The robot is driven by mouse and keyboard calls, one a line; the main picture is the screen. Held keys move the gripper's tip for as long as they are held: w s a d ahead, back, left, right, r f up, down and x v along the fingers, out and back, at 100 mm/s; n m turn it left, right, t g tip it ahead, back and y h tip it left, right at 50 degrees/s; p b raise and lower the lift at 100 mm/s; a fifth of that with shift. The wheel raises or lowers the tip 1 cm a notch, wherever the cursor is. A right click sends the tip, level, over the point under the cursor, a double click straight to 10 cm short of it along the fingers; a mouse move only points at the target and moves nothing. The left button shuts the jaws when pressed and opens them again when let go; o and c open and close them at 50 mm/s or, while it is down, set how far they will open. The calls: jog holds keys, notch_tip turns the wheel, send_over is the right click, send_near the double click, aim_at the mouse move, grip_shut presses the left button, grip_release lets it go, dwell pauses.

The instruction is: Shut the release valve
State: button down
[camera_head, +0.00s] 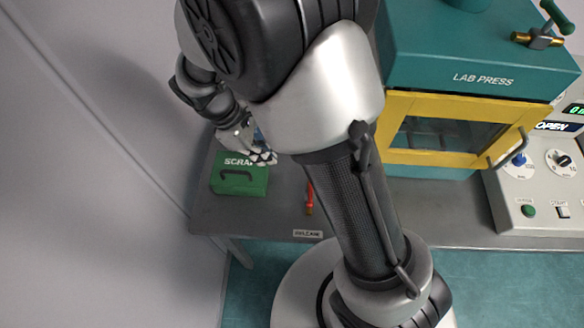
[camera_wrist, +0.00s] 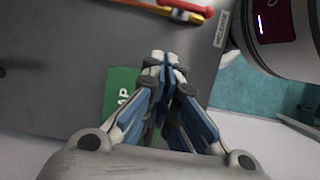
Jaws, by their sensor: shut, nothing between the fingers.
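The release valve shows as a red lever with a brass end (camera_head: 309,198) on the grey bench, behind the white release label (camera_head: 307,234). In the wrist view the red lever (camera_wrist: 190,6) lies at the top edge, with an orange-yellow part beside it and the label (camera_wrist: 221,29) to its right. My gripper (camera_head: 262,157) is over the green scrap box, left of the lever. In the wrist view my gripper (camera_wrist: 165,60) has its fingertips together, empty and apart from the lever. Part of the valve is cut off at the top of the wrist view.
A green scrap box (camera_head: 240,182) stands at the bench's left end, under my gripper. The teal lab press (camera_head: 475,50) with its yellow-framed door (camera_head: 400,145) stands to the right. A control panel (camera_head: 545,190) is at far right. My arm covers the bench's middle.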

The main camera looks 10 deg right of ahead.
jog(key=shift+f, duration=0.1)
jog(key=b+x, duration=0.3)
jog(key=x, duration=0.7)
jog(key=shift+d+f+b, duration=0.15)
jog(key=shift+f+b, duration=0.05)
jog(key=shift+b, duration=0.1)
jog(key=shift+s+d+r+b, duration=0.1)
jog(key=shift+s+d, duration=0.1)
jog(key=shift+d, duration=0.35)
jog(key=shift+s+d+r+b, duration=0.1)
jog(key=shift+s+d, duration=0.1)
jog(key=shift+d, duration=0.4)
jog(key=shift+s+d+r+b, duration=0.1)
jog(key=shift+s+d, duration=0.1)
jog(key=shift+d, duration=0.35)
